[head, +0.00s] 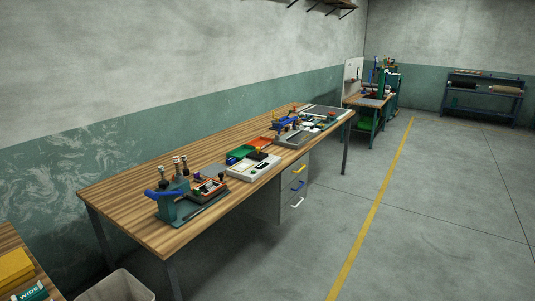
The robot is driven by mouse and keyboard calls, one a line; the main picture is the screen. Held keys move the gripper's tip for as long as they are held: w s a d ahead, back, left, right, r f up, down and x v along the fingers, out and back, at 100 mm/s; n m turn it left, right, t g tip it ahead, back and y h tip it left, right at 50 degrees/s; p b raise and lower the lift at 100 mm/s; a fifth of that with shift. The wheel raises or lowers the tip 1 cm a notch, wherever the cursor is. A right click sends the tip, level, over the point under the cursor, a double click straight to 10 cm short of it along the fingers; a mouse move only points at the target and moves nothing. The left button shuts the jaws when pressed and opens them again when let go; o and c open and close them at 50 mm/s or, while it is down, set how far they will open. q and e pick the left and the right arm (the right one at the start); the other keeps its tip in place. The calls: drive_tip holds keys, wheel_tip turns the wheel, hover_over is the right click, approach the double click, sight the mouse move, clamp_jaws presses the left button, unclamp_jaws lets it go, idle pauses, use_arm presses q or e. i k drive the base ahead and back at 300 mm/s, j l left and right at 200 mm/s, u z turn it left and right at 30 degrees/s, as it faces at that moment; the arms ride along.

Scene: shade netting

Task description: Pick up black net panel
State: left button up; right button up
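I cannot make out a black net panel for certain. A dark grey flat sheet or tray (325,111) lies at the far end of the long wooden workbench (130,189). A rack (486,96) at the back right holds a black roll (463,84) and a tan roll (506,90); they look like rolled material, too small to tell. Neither of my grippers is in view.
The workbench carries a blue-handled press (178,200), a white device (253,167) and coloured bins (240,153). Drawers (293,190) hang below. A bin (117,287) stands at front left. Another bench (370,102) is farther back. Floor right of the yellow line (375,205) is clear.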

sight(210, 186)
drive_tip(key=i+u, duration=0.15)
drive_tip(key=i, duration=0.4)
drive_tip(key=i+l+u, duration=0.15)
drive_tip(key=i, duration=0.45)
drive_tip(key=i+l+u, duration=0.15)
drive_tip(key=i, duration=0.4)
drive_tip(key=l, duration=0.1)
